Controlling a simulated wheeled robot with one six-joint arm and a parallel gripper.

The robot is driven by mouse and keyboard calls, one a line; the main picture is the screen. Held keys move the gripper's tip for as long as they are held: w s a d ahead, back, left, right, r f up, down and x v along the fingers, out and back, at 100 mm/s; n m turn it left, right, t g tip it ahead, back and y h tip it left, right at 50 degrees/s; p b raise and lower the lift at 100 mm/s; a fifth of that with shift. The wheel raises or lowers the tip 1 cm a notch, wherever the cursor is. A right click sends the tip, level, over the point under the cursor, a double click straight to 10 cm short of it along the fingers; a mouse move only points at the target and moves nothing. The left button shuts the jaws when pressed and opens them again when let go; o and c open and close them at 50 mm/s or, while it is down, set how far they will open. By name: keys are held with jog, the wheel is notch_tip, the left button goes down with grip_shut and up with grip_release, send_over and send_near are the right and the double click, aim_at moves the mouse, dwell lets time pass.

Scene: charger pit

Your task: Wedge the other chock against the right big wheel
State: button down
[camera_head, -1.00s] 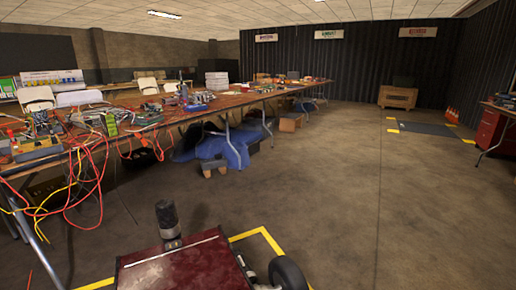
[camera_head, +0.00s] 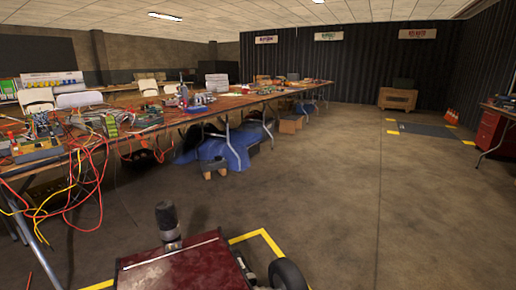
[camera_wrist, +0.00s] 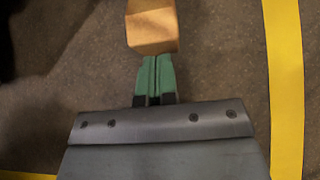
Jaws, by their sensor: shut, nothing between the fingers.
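In the wrist view, a tan wooden block (camera_wrist: 152,30), seemingly the chock, is on the dark floor just ahead of my gripper (camera_wrist: 153,60). The green fingers are pressed together with nothing between them. Their tips are at the near edge of the block; I cannot tell whether they touch it. In the head view, the right big wheel (camera_head: 288,274) is black and stands beside a dark red machine body (camera_head: 175,268), cut off by the bottom edge. The wheel cannot be made out in the wrist view, and neither block nor gripper is clear in the head view.
Yellow floor tape (camera_head: 268,240) runs around the red machine; a strip also shows in the wrist view (camera_wrist: 284,80). A long cluttered table (camera_head: 150,105) with hanging cables stands left, a blue object (camera_head: 220,150) beneath it.

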jog(key=shift+w+a, duration=0.4)
jog(key=shift+w, duration=0.35)
dwell(0.4)
jog(key=shift+p+v, duration=0.75)
jog(key=shift+v, duration=0.15)
jog(key=shift+s+d+r+p, duration=0.3)
jog(key=shift+s+p, duration=0.15)
jog(key=shift+s, duration=0.1)
jog(key=shift+s+d+r+p, duration=0.3)
jog(key=shift+s+p, duration=0.1)
jog(key=shift+s, duration=0.1)
jog(key=shift+s+d+r+p, duration=0.3)
jog(key=shift+s+p, duration=0.15)
jog(key=shift+s, duration=0.1)
